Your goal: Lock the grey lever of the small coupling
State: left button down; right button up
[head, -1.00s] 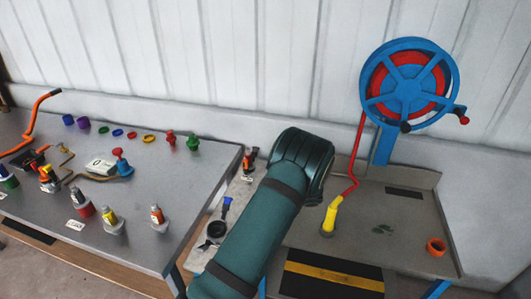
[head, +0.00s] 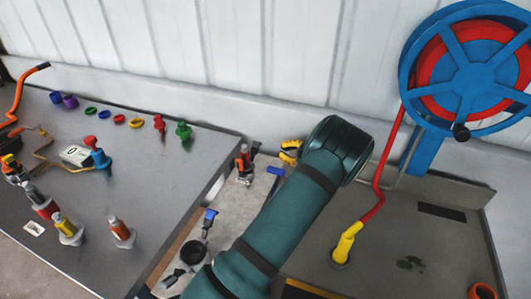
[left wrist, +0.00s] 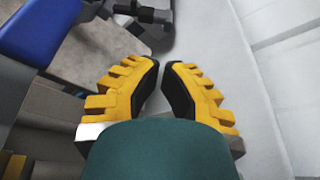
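My left gripper (head: 289,152) is above the back of the pale grey panel (head: 222,226), and its yellow fingers show beside the dark wrist. In the left wrist view its fingers (left wrist: 162,66) have a narrow gap and nothing between them. A dark and grey fitting (left wrist: 148,14) is beyond the fingertips; it may be the small coupling, but its lever is not clear. A blue-handled part (head: 274,171) is just left of my forearm; a large blue piece (left wrist: 42,28) fills the wrist view's upper left. My right gripper is not in view.
On the panel stand an orange-red fitting (head: 243,162), a blue-topped lever (head: 210,216) and a black ring (head: 193,252). A grey table (head: 150,190) with several fittings is left. Right are a blue and red reel (head: 470,75) and a yellow nozzle (head: 346,243).

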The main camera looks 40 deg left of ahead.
aim_at(254, 148)
pick_arm(q)
jog(key=shift+s+d+f+b, duration=0.15)
jog(key=shift+s+f+b, duration=0.25)
jog(key=shift+s, duration=0.1)
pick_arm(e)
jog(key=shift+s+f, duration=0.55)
pick_arm(q)
jog(key=b+x, duration=0.1)
jog(key=x, duration=0.9)
jog(key=shift+w, duration=0.1)
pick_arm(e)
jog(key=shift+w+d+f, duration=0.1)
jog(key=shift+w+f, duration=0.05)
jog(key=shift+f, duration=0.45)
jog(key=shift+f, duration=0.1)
